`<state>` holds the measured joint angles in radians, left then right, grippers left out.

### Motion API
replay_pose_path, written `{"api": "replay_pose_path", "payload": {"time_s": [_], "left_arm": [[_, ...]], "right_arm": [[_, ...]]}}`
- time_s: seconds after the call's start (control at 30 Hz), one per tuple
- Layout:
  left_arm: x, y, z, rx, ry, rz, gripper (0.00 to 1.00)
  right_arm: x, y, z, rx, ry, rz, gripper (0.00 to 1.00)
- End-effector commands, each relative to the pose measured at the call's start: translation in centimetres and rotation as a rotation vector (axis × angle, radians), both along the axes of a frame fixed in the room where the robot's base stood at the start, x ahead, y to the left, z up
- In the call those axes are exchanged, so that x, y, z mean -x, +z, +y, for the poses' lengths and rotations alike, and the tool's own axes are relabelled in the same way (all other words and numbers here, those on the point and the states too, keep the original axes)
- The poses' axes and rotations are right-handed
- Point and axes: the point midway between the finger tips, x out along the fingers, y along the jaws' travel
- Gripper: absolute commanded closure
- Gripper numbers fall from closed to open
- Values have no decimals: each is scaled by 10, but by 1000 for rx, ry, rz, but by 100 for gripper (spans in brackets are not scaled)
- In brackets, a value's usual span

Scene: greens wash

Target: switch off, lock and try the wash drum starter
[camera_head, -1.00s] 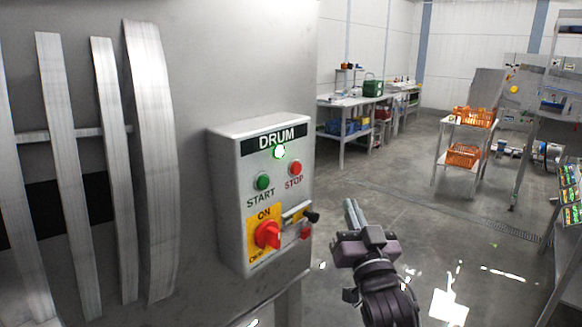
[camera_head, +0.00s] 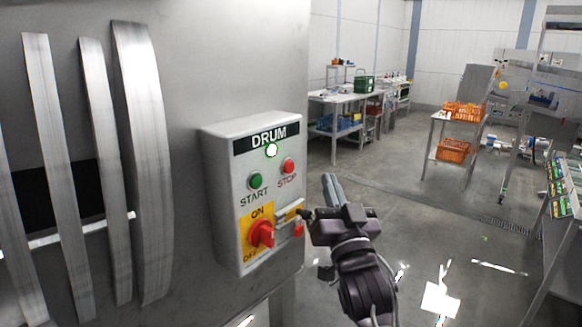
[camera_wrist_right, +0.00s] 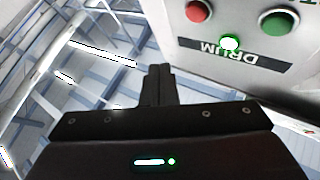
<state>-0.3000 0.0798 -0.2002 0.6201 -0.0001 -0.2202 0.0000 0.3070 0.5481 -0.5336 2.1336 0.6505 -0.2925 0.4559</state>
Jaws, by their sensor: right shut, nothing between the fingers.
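The grey starter box (camera_head: 216,190) labelled DRUM stands on the left. Its green lamp (camera_head: 271,150) is lit, and also shows in the right wrist view (camera_wrist_right: 229,42). Below are the green START button (camera_head: 256,181) and the red STOP button (camera_head: 288,165); the latter shows at the wrist view's top (camera_wrist_right: 198,11). A red rotary switch (camera_head: 261,234) sits on a yellow ON/OFF plate (camera_head: 251,220); I cannot tell its exact setting. A metal bracket (camera_head: 289,211) and small red piece (camera_head: 298,230) are beside it. My right gripper (camera_head: 329,178) is shut, empty, right of the box, not visibly touching it.
Curved metal slats (camera_head: 140,150) of the machine stand at far left. A workbench (camera_head: 340,98) and a stand with orange crates (camera_head: 463,112) are farther back. A rack (camera_head: 562,200) is at right. Open floor lies between.

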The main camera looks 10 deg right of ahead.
Motion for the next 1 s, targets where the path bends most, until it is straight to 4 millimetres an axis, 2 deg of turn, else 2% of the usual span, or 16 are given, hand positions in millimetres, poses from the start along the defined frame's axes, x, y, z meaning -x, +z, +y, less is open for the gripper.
{"api": "replay_pose_path", "payload": {"time_s": [0.2, 0.4, 1.0], "left_arm": [[0, 2, 0, 0, 0, 0, 64], [0, 1, 0, 0, 0, 0, 64], [0, 1, 0, 0, 0, 0, 64]], "right_arm": [[-25, 1, 20, -2, 1, -2, 100], [-41, 1, 31, -2, 0, -2, 100], [-47, 0, 37, -1, 1, -1, 100]]}}
